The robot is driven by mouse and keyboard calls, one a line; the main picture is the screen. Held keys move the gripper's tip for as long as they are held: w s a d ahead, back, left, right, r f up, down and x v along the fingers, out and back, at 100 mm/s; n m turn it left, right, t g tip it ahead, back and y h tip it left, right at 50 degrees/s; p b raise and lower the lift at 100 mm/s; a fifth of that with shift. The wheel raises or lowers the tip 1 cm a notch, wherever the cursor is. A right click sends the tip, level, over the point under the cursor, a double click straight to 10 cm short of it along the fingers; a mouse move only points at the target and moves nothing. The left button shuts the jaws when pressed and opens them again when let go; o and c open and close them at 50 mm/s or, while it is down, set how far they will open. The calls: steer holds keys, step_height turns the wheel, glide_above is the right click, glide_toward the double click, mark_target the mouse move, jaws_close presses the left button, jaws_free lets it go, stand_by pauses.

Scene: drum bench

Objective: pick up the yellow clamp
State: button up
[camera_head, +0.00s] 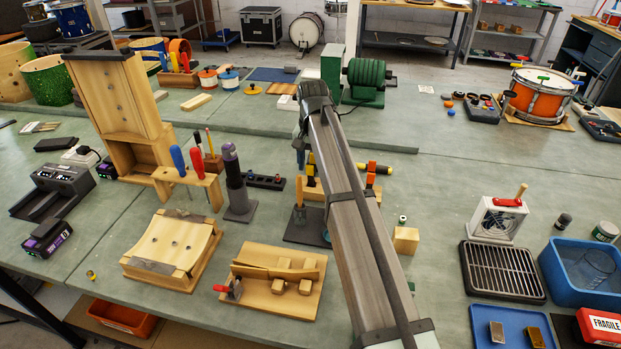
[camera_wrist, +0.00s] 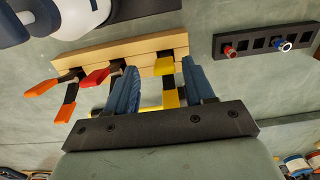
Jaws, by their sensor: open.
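The yellow clamp (camera_wrist: 168,82) is in the wrist view, hanging on the right part of a wooden rack (camera_wrist: 120,58). Its black part shows near the rack edge. My gripper (camera_wrist: 159,68) has two blue ribbed fingers, spread apart, with the yellow clamp in the gap between them, closer to the right finger. I cannot tell whether either finger touches it. In the head view, my arm covers much of the rack; the yellow clamp (camera_head: 311,171) shows just left of the arm, and my fingers are hard to make out.
A red clamp (camera_wrist: 95,79) sits close by the left finger, and an orange clamp (camera_wrist: 42,88) is farther left on the rack. A black socket holder (camera_wrist: 262,42) lies to the right. In the head view, a slotted wooden tool stand (camera_head: 190,180) stands left of the rack.

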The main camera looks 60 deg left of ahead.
mark_target(311, 179)
steer(key=f, duration=0.5)
steer(key=shift+s+a, duration=0.2)
jaws_close()
stand_by(0.3)
